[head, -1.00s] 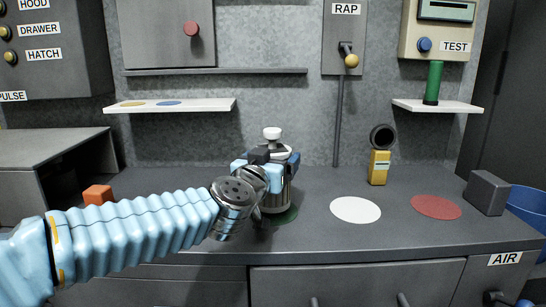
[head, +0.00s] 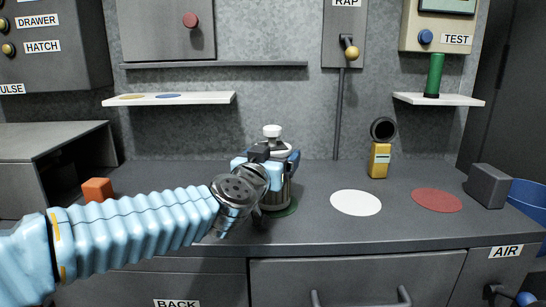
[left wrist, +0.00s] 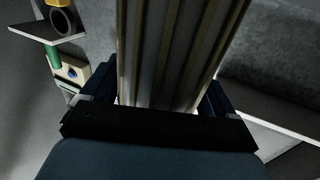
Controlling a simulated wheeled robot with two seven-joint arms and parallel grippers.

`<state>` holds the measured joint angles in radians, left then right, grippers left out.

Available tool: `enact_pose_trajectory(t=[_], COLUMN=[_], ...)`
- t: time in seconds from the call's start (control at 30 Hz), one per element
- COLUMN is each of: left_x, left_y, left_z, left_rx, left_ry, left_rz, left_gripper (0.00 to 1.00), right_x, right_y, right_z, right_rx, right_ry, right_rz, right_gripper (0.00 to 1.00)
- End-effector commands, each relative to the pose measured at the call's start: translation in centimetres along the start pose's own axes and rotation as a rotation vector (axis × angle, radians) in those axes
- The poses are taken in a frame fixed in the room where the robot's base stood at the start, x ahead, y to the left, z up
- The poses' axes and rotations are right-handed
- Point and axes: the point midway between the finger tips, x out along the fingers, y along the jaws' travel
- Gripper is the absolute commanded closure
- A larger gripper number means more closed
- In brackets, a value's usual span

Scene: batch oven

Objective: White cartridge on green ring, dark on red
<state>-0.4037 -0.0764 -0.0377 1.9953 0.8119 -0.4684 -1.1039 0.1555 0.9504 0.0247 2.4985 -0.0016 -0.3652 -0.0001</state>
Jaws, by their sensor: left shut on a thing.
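My left gripper (head: 270,170) is shut on a pale, metallic cartridge with a white cap (head: 272,131), held upright. The gripper and wrist cover much of its middle. Its base is right over the green ring (head: 290,209), whose edge shows around it; I cannot tell whether it touches. In the left wrist view the cartridge (left wrist: 170,50) is a ribbed, pale column between the two fingers. The red ring (head: 437,200) is a flat, empty disc at the right of the counter. I cannot make out a dark cartridge. My right gripper is not in view.
An empty white disc (head: 356,203) lies between the rings. A yellow device (head: 379,160) stands behind it. A grey block (head: 486,186) and blue bin (head: 528,203) are at the right. An orange block (head: 97,190) is at the left. A green cylinder (head: 434,75) stands on the right shelf.

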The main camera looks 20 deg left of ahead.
Motion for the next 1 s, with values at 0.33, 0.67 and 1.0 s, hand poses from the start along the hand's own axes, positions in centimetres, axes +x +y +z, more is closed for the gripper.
enact_pose_trajectory(t=[0.33,0.67,1.0], left_x=[0.0,0.0,-4.8], left_y=[0.0,0.0,-0.1], left_z=[0.5,0.6,0.2], left_rx=[0.000,0.000,-0.001], left_ry=[0.002,-0.001,0.002], left_rz=[0.000,0.000,0.000], left_gripper=[0.64,0.00,0.00], right_x=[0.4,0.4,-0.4], right_y=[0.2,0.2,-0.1], right_z=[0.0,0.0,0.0], right_rx=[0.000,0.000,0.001], right_ry=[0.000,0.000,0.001], right_rz=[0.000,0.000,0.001], right_gripper=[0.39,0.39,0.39])
